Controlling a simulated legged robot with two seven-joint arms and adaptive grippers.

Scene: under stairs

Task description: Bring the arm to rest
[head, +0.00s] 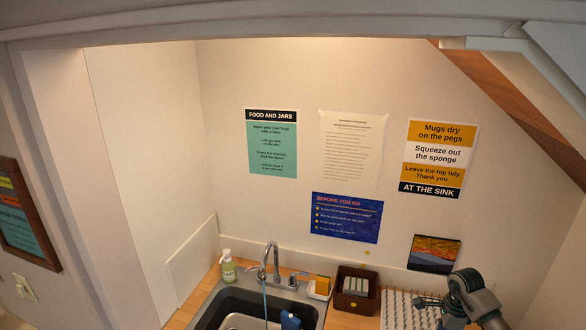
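One arm of mine, the right, shows at the lower right, over the white ribbed rack beside the sink. Its dark gripper (428,303) points left and is small in the picture. I cannot tell whether its fingers are open or shut, and I see nothing clearly held in it. The lower part of this arm runs out of the bottom edge. My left arm and gripper are not in view.
A sink (215,308) with a faucet (270,262) stands in the wooden counter. A sloped stair underside (515,105) hangs at the upper right.

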